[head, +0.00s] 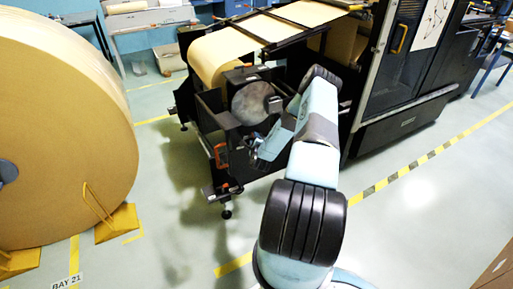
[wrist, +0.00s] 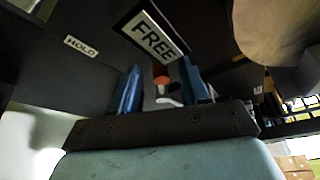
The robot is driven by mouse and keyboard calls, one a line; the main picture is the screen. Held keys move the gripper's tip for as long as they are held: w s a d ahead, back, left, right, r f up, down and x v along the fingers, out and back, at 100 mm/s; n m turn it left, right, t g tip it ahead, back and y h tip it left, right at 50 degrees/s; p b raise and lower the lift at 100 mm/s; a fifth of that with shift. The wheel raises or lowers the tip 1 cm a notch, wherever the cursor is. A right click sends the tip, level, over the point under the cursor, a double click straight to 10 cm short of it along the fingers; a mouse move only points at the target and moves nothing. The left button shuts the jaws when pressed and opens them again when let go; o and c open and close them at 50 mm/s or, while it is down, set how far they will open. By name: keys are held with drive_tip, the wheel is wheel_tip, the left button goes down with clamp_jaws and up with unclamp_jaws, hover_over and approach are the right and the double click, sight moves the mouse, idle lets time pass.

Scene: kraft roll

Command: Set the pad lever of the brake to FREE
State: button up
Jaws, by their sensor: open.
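In the wrist view my gripper (wrist: 160,68) is open, with its two blue fingers apart. A small orange-red piece (wrist: 161,77), apparently the pad lever's end, shows between the fingers; contact cannot be told. The FREE plate (wrist: 152,38) is just beyond the fingertips, and the HOLD label (wrist: 81,46) is farther left on the dark panel. In the head view my gripper (head: 254,158) is at the front of the black brake stand, below the round grey disc (head: 256,102), partly hidden by my arm. The lever cannot be made out clearly there.
A large kraft roll (head: 60,130) stands at the left, with yellow chocks (head: 117,222) beside it. An orange handle (head: 219,156) is on the stand's front left. A dark machine cabinet (head: 400,70) stands to the right. The floor between roll and stand is clear.

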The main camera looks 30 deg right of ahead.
drive_tip(key=v, duration=0.8)
drive_tip(key=shift+s, duration=0.15)
drive_tip(key=shift+a, duration=0.1)
